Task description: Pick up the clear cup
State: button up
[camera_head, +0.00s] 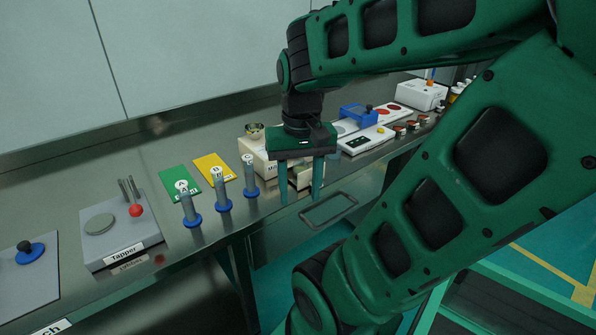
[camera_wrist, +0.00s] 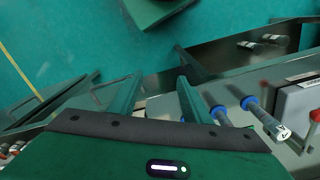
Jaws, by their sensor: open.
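My gripper (camera_head: 300,194) is open above the front edge of the steel bench, with nothing visible between its two green fingers. The fingers also show in the wrist view (camera_wrist: 158,82), spread apart. I cannot surely pick out the clear cup. A small cup-like vessel (camera_head: 254,130) stands on a beige box behind and left of my gripper; its material is too small to tell. Three grey cylinders on blue bases, labelled on top (camera_head: 188,207) (camera_head: 222,191) (camera_head: 249,177), stand upright to the left of my gripper.
The beige box (camera_head: 252,150) is partly hidden behind my gripper. A thin rectangular outline (camera_head: 328,209) lies near the bench edge. Green (camera_head: 176,180) and yellow (camera_head: 213,166) cards lie behind the cylinders. The tapper (camera_head: 107,228) stands left, a white scale (camera_head: 364,141) right.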

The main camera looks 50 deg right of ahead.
jog(key=w+d+r+m, duration=0.35)
jog(key=w+d, duration=0.25)
jog(key=d, duration=0.2)
jog(key=w+d+r+m, duration=0.2)
jog(key=w+d+m, duration=0.3)
jog(key=w+d, duration=0.15)
jog(key=f, duration=1)
jog(key=shift+s+d+f, duration=0.2)
jog(key=shift+s+d, duration=0.15)
jog(key=c, duration=0.8)
